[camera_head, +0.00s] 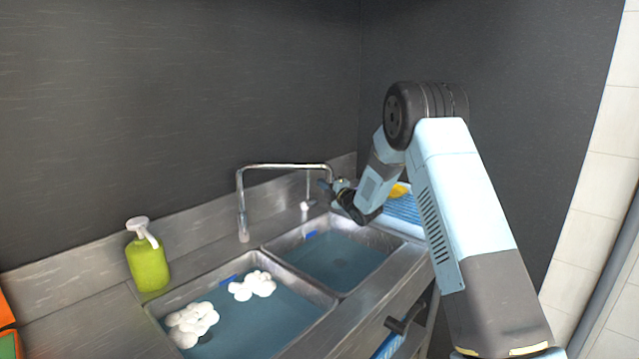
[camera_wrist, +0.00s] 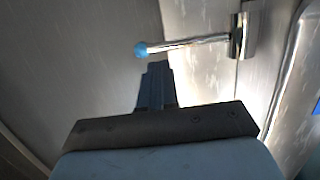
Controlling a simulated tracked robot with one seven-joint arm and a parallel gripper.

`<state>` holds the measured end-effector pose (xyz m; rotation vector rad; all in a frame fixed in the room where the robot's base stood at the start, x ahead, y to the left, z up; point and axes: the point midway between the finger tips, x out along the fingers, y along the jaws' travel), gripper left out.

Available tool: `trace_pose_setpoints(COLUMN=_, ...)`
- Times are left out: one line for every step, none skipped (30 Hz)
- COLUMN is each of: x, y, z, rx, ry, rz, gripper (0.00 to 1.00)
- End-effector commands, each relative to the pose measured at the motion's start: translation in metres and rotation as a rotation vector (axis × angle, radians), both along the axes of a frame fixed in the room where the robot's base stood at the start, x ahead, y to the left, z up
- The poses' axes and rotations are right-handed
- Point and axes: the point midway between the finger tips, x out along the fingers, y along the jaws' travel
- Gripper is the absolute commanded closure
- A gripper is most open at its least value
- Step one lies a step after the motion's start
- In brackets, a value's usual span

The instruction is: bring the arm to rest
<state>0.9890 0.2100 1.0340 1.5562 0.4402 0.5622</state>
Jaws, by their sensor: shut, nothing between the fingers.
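My arm is raised and bent, reaching over the right end of the sink. My gripper (camera_head: 326,186) is near the faucet (camera_head: 285,167), above the far right part of the counter. In the wrist view my gripper (camera_wrist: 156,72) shows as shut dark fingers with nothing between them. Beyond the fingertips is a metal lever with a blue tip (camera_wrist: 185,45) on a metal post. In the wrist view the fingertips look close to the lever, but I cannot tell whether they touch it.
The left basin (camera_head: 318,304) holds water and white foam; the right basin (camera_head: 380,240) holds water. A green soap bottle (camera_head: 148,264) stands at the left. A blue rack (camera_head: 405,210) with something yellow is behind my arm. Dark walls close off the back.

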Motion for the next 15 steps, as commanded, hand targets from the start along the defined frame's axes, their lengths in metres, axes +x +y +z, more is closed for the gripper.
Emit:
trace_pose_setpoints(x=-0.008, y=-0.007, z=0.0, rx=0.0, ry=0.001, rz=-0.002, gripper=1.0)
trace_pose_setpoints(x=-0.013, y=-0.012, z=0.0, rx=0.0, ry=0.002, rz=-0.003, gripper=1.0)
trace_pose_setpoints(x=-0.019, y=-0.017, z=0.0, rx=0.0, ry=0.001, rz=-0.004, gripper=1.0)
trace_pose_setpoints(x=-0.024, y=-0.021, z=0.0, rx=0.0, ry=0.001, rz=-0.005, gripper=1.0)
trace_pose_setpoints(x=-0.028, y=-0.025, z=0.0, rx=0.0, ry=0.001, rz=-0.005, gripper=1.0)
trace_pose_setpoints(x=-0.034, y=-0.03, z=0.0, rx=-0.001, ry=0.002, rz=-0.006, gripper=1.0)
trace_pose_setpoints(x=-0.038, y=-0.033, z=0.0, rx=0.0, ry=0.001, rz=-0.006, gripper=1.0)
trace_pose_setpoints(x=-0.042, y=-0.037, z=0.0, rx=0.0, ry=0.001, rz=-0.007, gripper=1.0)
trace_pose_setpoints(x=-0.047, y=-0.04, z=0.0, rx=0.0, ry=0.001, rz=-0.007, gripper=1.0)
trace_pose_setpoints(x=-0.05, y=-0.043, z=0.0, rx=-0.001, ry=0.002, rz=-0.007, gripper=1.0)
trace_pose_setpoints(x=-0.053, y=-0.045, z=-0.001, rx=-0.001, ry=0.002, rz=-0.007, gripper=1.0)
trace_pose_setpoints(x=-0.056, y=-0.048, z=0.0, rx=0.0, ry=0.001, rz=-0.007, gripper=1.0)
trace_pose_setpoints(x=-0.058, y=-0.05, z=0.0, rx=0.0, ry=0.001, rz=-0.008, gripper=1.0)
trace_pose_setpoints(x=-0.06, y=-0.051, z=0.0, rx=0.001, ry=0.002, rz=-0.008, gripper=1.0)
trace_pose_setpoints(x=-0.062, y=-0.052, z=0.0, rx=0.0, ry=0.001, rz=-0.008, gripper=1.0)
